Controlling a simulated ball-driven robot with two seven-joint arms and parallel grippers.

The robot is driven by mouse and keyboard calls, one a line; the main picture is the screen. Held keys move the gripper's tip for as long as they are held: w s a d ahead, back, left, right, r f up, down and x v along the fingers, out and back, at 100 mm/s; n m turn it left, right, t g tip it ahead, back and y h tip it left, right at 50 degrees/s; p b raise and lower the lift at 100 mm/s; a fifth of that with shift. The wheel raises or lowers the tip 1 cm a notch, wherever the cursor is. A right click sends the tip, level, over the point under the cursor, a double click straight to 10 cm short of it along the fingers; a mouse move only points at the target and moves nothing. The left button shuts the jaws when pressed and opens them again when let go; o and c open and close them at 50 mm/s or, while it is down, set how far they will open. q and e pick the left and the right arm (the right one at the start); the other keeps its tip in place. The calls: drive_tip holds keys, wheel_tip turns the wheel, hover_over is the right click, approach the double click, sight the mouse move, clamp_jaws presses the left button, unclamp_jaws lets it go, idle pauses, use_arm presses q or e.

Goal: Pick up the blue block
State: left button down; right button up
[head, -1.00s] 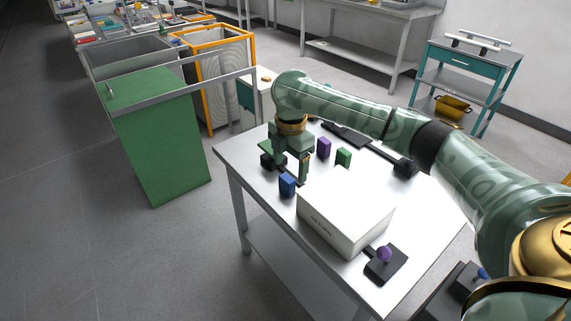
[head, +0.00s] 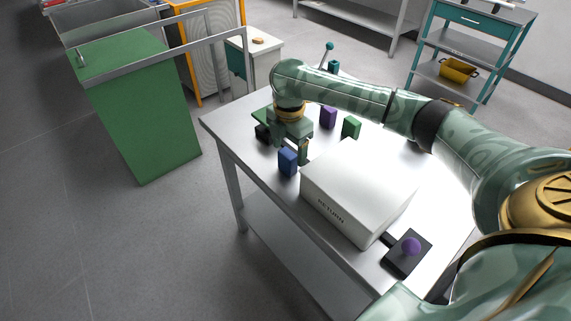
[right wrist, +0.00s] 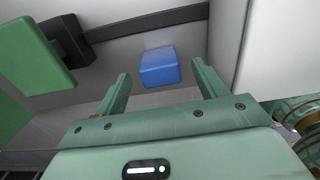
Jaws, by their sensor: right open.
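The blue block (head: 288,162) stands on the table near its left edge, left of the white box. In the right wrist view the blue block (right wrist: 159,67) appears ahead of and between the two fingertips, with nothing gripping it. My right gripper (head: 292,146) is open and empty, just behind the block in the head view. In the right wrist view the fingers of my right gripper (right wrist: 161,76) are spread apart. The exact gap between fingertips and block is hard to tell. My left gripper is not in view.
The white box (head: 357,190) stands close right of the block. A purple block (head: 328,117) and a green block (head: 351,128) stand behind. A green piece (right wrist: 38,55) and a dark object (right wrist: 68,38) are left of the gripper. A purple-knobbed black device (head: 410,248) sits in front.

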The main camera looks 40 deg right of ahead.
sight(288, 153)
wheel_tip(288, 153, down, 6)
drive_tip(key=b, duration=0.4)
drive_tip(key=shift+a+r, duration=0.15)
drive_tip(key=shift+r, duration=0.35)
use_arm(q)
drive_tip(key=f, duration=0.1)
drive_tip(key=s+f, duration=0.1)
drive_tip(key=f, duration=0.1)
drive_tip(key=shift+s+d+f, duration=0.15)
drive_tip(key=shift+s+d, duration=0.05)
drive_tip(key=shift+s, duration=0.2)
use_arm(e)
drive_tip(key=c, duration=1.1)
drive_tip(key=shift+r, duration=0.1)
